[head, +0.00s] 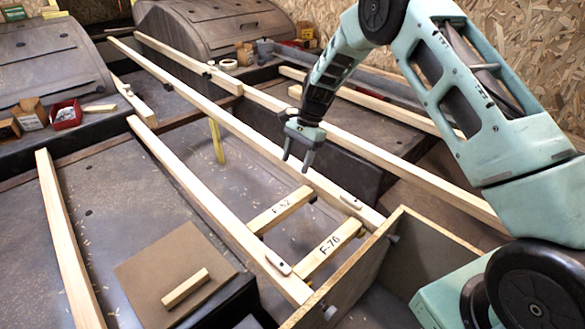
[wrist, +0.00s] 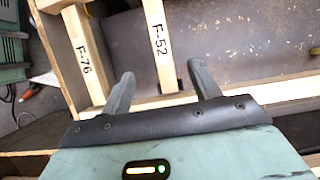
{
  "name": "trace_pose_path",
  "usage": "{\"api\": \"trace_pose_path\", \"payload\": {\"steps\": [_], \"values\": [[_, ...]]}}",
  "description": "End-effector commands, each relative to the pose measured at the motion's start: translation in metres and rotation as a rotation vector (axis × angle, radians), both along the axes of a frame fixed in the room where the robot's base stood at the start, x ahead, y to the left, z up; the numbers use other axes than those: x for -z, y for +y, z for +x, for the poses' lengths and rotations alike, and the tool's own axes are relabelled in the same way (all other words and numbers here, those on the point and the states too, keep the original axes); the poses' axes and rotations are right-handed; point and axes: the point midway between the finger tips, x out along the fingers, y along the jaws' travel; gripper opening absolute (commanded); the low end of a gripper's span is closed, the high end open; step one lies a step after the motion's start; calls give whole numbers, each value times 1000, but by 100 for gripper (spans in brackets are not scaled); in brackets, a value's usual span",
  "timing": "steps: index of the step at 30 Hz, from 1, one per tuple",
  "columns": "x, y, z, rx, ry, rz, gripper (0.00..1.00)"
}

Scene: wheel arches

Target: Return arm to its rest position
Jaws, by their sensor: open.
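My gripper (head: 300,146) is open and empty. It hangs above the long wooden rails, apart from them, with its two fingers pointing down. My arm comes in from the right side of the head view and bends over to the gripper. Two short cross pieces, one marked F-52 (head: 281,211) and one marked F-76 (head: 329,249), lie between two long rails. Both also show in the wrist view, F-52 (wrist: 157,45) and F-76 (wrist: 85,55).
A brown board (head: 150,262) with a short wood stick (head: 185,288) lies at the front left. A wooden panel box (head: 372,262) stands close to my base. A red bin (head: 66,114) and wheel arches (head: 215,27) are further back. A yellow strip (head: 216,140) stands between rails.

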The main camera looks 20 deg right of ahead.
Motion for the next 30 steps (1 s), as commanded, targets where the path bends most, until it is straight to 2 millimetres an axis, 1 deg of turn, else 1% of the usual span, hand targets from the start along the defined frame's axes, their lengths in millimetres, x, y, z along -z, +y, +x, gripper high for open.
{"api": "trace_pose_path", "payload": {"steps": [3,14,17,19,20,23,24,26,27,29,30], "values": [[-4,-2,1,0,-1,-1,62],[-4,-2,1,1,0,0,62],[-12,6,-4,-29,-11,2,62],[-26,20,-12,-87,-31,7,62],[-34,28,-18,-122,-44,10,62],[-65,61,-47,-280,-95,19,62],[-78,74,-62,-354,-119,20,62],[-95,93,-87,-470,-154,25,62],[-107,104,-104,-549,-179,25,62],[-122,119,-132,-666,-214,26,62],[-131,128,-151,-746,-237,25,62]]}}
